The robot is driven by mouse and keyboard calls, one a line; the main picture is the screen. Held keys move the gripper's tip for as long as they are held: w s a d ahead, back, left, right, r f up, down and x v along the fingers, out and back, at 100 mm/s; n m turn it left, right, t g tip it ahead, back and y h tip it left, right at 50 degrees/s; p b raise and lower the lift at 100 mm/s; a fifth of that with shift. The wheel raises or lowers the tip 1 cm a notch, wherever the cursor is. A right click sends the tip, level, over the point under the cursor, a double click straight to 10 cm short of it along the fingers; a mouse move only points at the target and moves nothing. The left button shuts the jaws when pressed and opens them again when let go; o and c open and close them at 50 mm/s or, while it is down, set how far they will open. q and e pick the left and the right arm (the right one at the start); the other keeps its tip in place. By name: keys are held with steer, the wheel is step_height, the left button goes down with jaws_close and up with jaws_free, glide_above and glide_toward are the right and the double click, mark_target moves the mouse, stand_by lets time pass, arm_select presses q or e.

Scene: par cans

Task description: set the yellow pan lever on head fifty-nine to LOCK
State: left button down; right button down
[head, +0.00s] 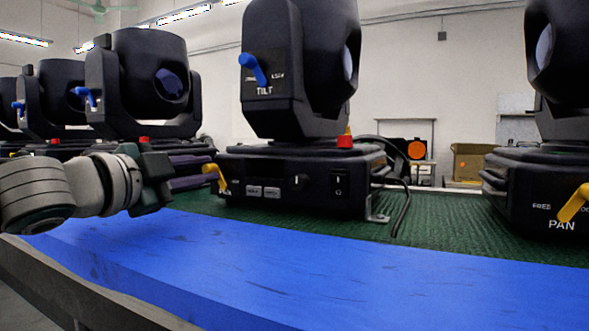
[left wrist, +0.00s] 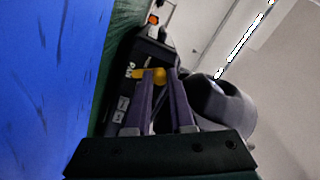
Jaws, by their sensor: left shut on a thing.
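The middle moving head stands on the green mat, and its black base (head: 290,185) carries a yellow pan lever (head: 215,177) at its left front corner. The left wrist view also shows this lever (left wrist: 150,75), beside a PAN label. My left gripper (head: 203,170) reaches in from the left, and its two purple fingers (left wrist: 156,88) are closed on the yellow lever. The fingers and lever hide most of the marks around it, so I cannot read FREE or LOCK there. The number fifty-nine is not legible. My right gripper is in neither view.
A blue tilt lever (head: 253,68) is on the middle head's yoke. Another head at right has its own yellow pan lever (head: 573,204). More heads (head: 150,85) stand at left. The blue strip (head: 240,265) along the front edge is clear.

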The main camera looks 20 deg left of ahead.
mark_target(233, 169)
arm_select(q)
steer(key=shift+d, duration=0.1)
steer(key=m, duration=0.1)
steer(key=m+p, duration=0.2)
steer(key=shift+d+r, duration=0.3)
steer(key=m, duration=0.1)
steer(key=m+p, duration=0.1)
steer(key=shift+d+m, duration=0.4)
steer(key=m+p, duration=0.1)
steer(key=d+m, duration=0.1)
steer(key=m, duration=0.1)
steer(key=shift+s+f+p, duration=0.1)
steer(key=shift+p, duration=0.25)
steer(key=shift+d+f+m+p, duration=0.1)
steer(key=shift+d+m+p, duration=0.1)
steer(key=shift+m, duration=0.55)
steer(key=shift+d+f+m+p, duration=0.1)
steer(key=shift+m+p, duration=0.05)
steer(key=shift+m, duration=0.6)
steer(key=c, duration=0.8)
jaws_free()
steer(key=shift+o, duration=0.2)
